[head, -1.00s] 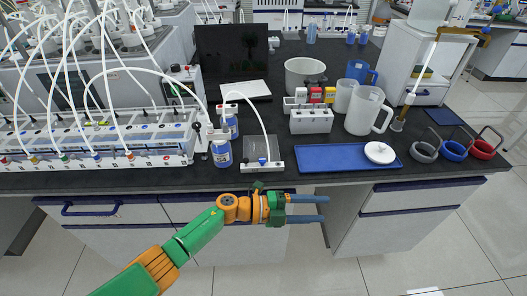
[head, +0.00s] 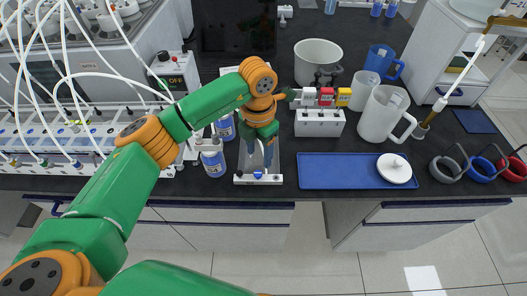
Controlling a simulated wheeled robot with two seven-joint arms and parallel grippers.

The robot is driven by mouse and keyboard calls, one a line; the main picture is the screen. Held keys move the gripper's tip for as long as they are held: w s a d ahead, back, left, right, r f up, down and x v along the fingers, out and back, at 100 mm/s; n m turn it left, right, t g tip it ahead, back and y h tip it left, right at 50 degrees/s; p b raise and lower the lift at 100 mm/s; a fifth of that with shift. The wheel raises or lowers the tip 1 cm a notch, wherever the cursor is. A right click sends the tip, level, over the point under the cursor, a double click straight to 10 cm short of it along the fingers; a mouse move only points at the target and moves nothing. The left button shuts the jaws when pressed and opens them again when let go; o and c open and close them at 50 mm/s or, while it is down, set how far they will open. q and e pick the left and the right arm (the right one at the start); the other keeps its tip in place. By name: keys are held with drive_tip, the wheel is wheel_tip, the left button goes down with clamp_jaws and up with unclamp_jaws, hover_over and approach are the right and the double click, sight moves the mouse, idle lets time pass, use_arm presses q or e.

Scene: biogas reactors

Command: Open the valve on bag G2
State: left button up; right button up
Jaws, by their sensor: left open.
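A flat grey bag-like piece (head: 273,143) lies on the worktop in a white holder (head: 242,180). A small blue valve-like part (head: 258,176) sits at the holder's front bar. I cannot read a G2 label. My left gripper (head: 257,158) is above this holder, fingers pointing down, open, with the blue part just in front of its fingertips. It hides much of the grey piece and part of the white tube there. I cannot tell whether the fingers touch anything. My right gripper is not in view.
Blue-labelled bottles (head: 214,163) stand close left of the gripper. To the right are a white rack with coloured blocks (head: 320,124), a blue tray (head: 340,171) with a white lid (head: 394,169), and a white jug (head: 381,115). White tubes arc over the bottle rack at left.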

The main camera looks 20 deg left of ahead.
sight(258, 173)
use_arm(q)
drive_tip(key=s+f+p, duration=0.1)
drive_tip(key=s+f, duration=0.1)
drive_tip(key=shift+f, duration=0.3)
wheel_tip(258, 173, down, 2)
drive_tip(key=shift+f, duration=0.1)
drive_tip(key=shift+w+f, duration=0.25)
drive_tip(key=shift+w, duration=0.15)
drive_tip(key=shift+s+r, duration=0.1)
drive_tip(key=shift+s, duration=0.1)
clamp_jaws()
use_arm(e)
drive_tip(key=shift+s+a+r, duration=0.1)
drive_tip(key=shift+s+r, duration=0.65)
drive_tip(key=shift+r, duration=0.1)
use_arm(q)
drive_tip(key=shift+w, duration=0.1)
